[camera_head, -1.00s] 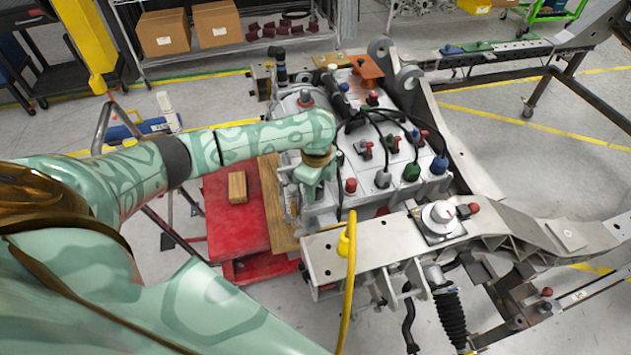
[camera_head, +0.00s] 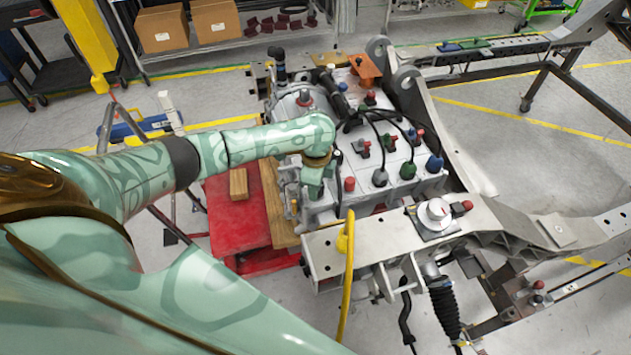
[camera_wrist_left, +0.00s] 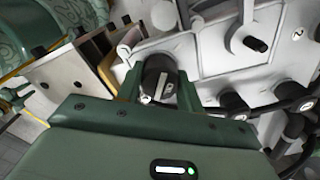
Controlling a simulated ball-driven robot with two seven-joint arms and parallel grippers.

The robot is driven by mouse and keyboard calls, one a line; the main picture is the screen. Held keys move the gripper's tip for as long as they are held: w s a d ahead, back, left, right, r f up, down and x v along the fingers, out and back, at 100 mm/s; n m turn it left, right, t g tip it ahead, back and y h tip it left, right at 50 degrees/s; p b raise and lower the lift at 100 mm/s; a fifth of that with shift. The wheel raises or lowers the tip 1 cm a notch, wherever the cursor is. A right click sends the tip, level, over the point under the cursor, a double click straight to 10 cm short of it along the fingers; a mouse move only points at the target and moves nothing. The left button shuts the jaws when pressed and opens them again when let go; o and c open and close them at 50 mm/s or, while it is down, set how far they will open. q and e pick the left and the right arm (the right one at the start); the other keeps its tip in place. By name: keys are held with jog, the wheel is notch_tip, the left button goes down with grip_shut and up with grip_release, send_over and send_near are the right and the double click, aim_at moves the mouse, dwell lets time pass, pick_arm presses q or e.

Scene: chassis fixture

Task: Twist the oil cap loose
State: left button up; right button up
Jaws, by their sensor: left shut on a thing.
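The oil cap, a black round cap with a pale raised bar (camera_wrist_left: 160,78), sits on the engine's light housing in the left wrist view. My left gripper (camera_wrist_left: 158,92) is shut on it, with one green finger on each side of the cap. In the head view my left arm reaches in from the left and its gripper (camera_head: 313,180) points down at the near left side of the engine block (camera_head: 350,165). The cap is hidden there behind my gripper and wrist. My right gripper is not in view.
A yellow hose (camera_head: 347,270) hangs in front of the chassis rail (camera_head: 385,245). A red lift table (camera_head: 235,225) with a wooden block (camera_head: 238,184) is at the left. Black cables arch over the engine.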

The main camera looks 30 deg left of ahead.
pick_arm(q)
jog(key=shift+n+p, duration=0.95)
jog(key=shift+n, duration=0.05)
jog(key=shift+f+n+p, duration=0.1)
jog(key=shift+n+p, duration=0.2)
jog(key=shift+n, duration=0.1)
jog(key=shift+s, duration=0.1)
jog(key=shift+n+p, duration=0.9)
jog(key=shift+p, duration=0.05)
jog(key=shift+n+p, duration=0.65)
jog(key=shift+n, duration=0.45)
jog(key=shift+f, duration=0.1)
